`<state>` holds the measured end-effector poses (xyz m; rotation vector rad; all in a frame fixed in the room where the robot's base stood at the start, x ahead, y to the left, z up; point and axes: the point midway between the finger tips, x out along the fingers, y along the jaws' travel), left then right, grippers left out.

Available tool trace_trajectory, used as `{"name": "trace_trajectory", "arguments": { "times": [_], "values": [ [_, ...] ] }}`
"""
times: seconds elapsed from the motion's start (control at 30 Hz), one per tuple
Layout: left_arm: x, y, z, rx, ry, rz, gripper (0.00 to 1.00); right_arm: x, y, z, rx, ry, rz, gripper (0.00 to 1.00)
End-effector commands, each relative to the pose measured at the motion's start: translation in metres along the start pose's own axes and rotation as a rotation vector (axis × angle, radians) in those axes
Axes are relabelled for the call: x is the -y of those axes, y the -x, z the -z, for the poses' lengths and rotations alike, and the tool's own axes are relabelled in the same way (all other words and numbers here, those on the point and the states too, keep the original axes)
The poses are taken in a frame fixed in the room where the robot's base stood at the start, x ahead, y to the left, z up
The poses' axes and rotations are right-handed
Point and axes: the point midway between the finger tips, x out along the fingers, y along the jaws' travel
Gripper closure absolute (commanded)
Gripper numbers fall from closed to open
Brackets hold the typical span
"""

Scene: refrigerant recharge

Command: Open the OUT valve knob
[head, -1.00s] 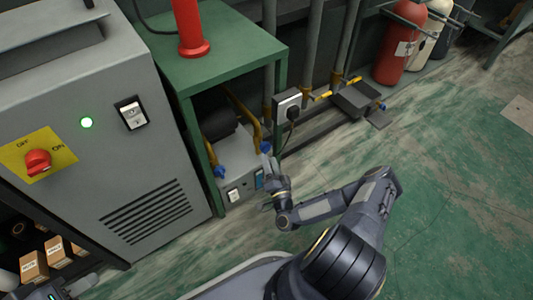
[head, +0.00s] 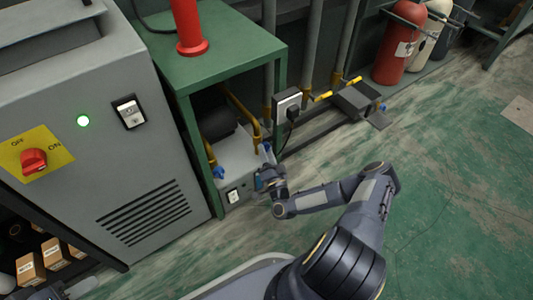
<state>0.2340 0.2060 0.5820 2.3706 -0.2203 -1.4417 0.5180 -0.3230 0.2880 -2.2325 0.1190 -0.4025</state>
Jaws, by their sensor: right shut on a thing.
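A grey box-shaped unit (head: 236,166) sits low inside the green stand. It has yellow pipes and two blue valve knobs. The left blue knob (head: 219,172) is in plain view. The right blue knob (head: 267,148) is partly hidden by my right gripper (head: 266,166), which is shut on it at the unit's right front corner. Any IN or OUT label is too small to read. My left gripper (head: 58,291) is at the bottom left corner, cut off by the frame edge; its fingers are unclear.
A grey cabinet (head: 150,180) with a red OFF/ON switch and lit green lamp stands at left. The green stand (head: 222,52) carries a red cylinder (head: 187,30). A power socket (head: 287,104) is right of the unit. Green floor (head: 450,190) is clear at right.

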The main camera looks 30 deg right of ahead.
Motion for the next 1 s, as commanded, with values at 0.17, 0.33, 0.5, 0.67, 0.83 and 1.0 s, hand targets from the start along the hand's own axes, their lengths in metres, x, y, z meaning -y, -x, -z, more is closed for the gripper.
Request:
{"name": "trace_trajectory", "arguments": {
  "times": [0.17,0.33,0.5,0.67,0.83,1.0],
  "values": [
    [0.0001,-0.0003,-0.0001,0.000,0.000,0.000,0.64,0.0008,0.0005,-0.0005,0.001,-0.041,-0.016,0.85],
    [0.0002,-0.0004,-0.0002,0.000,0.000,0.000,0.64,0.0018,0.0007,-0.0007,0.002,-0.130,-0.054,0.85],
    [-0.0002,0.0003,0.0002,0.000,0.000,0.000,0.64,0.0034,0.0005,0.0000,0.002,-0.253,-0.106,0.85],
    [-0.0009,0.0020,0.0010,0.000,0.000,0.000,0.64,0.0049,0.0002,0.0007,0.001,-0.374,-0.156,0.85],
    [-0.0018,0.0040,0.0020,0.000,0.000,0.000,0.64,0.0060,0.0003,0.0008,0.003,-0.488,-0.204,0.85],
    [-0.0025,0.0056,0.0028,0.000,0.000,0.000,0.64,0.0065,0.0000,0.0015,0.001,-0.575,-0.240,0.85]
  ]
}}
